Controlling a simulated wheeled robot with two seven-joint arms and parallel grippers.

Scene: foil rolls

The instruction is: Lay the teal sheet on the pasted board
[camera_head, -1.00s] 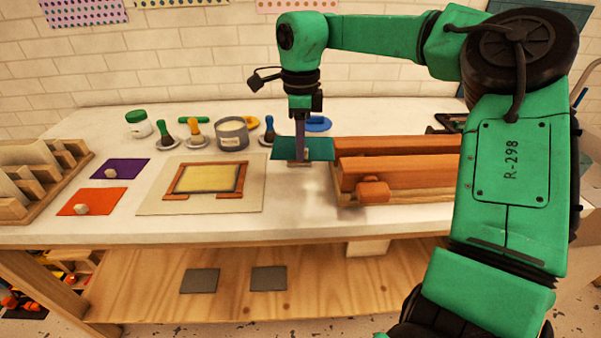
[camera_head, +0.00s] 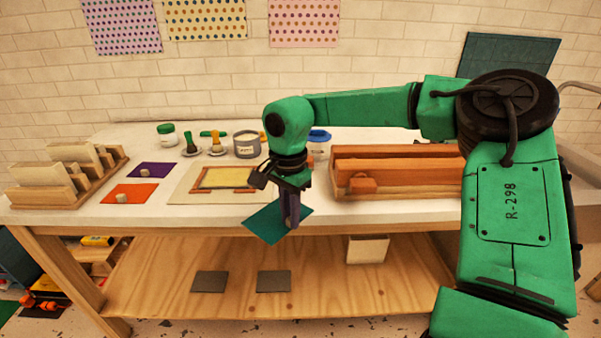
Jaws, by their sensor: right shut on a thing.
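My right gripper (camera_head: 291,224) is shut on the teal sheet (camera_head: 264,222) and holds it tilted at the table's front edge, right of the board. The pasted board (camera_head: 228,179) has a yellow pasted area inside an orange-brown corner frame, on a beige mat (camera_head: 186,190). My gripper and wrist hide the mat's right end. My left gripper is not in view.
An orange sheet (camera_head: 118,194) and a purple sheet (camera_head: 165,170), each with a small knob or weight, lie left of the mat. Brushes, a grey tin (camera_head: 246,144) and a green-lidded jar (camera_head: 167,135) stand behind. A wooden roll rack (camera_head: 400,192) stands right.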

